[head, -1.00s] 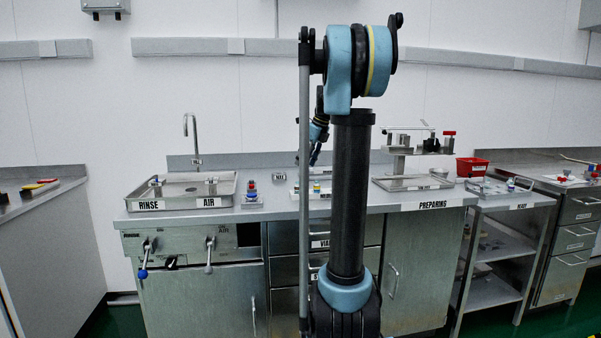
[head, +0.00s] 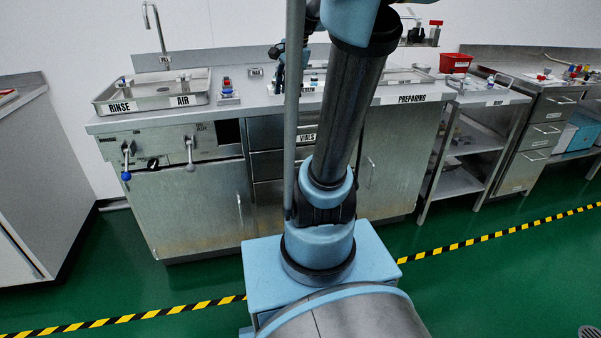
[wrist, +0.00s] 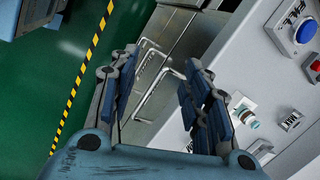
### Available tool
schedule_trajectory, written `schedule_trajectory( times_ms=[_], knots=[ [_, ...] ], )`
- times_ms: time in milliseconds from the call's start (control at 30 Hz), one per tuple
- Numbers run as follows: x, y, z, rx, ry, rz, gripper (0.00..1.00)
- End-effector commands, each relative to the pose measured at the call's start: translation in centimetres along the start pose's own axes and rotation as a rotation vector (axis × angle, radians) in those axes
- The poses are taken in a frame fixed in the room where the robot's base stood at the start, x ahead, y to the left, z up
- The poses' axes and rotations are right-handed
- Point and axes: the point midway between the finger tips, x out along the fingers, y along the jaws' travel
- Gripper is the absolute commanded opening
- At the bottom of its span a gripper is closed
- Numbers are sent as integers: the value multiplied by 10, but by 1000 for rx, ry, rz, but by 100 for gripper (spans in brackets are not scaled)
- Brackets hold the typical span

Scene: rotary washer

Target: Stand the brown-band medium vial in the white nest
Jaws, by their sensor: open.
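My gripper (wrist: 163,62) is open and empty in the wrist view, its two dark blue-padded fingers spread above the bench's front edge. A small vial-like thing (wrist: 246,119) with a teal part stands at a pale fitting on the bench, to the right of the fingers and apart from them. I cannot tell whether it has a brown band. The white nest cannot be made out for certain. In the head view my arm hides much of the middle of the bench, where small pale items show only in part.
A control box with a blue button (wrist: 305,31) and a red one sits on the bench. The rinse/air tray (head: 150,101) is at left. A red bin (head: 456,63) stands at right. Drawers with handles (wrist: 158,95) lie below the bench edge. Green floor is clear in front.

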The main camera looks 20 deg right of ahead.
Motion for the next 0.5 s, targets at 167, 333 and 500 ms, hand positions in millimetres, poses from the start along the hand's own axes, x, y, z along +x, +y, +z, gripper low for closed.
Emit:
schedule_trajectory(
  times_ms=[167, 333, 500],
  knots=[
    [30, 67, 23, -338, 29, 29, 44],
    [63, 127, 38, -663, 51, 65, 44],
    [99, 181, 48, -965, 62, 105, 44]
  ],
)
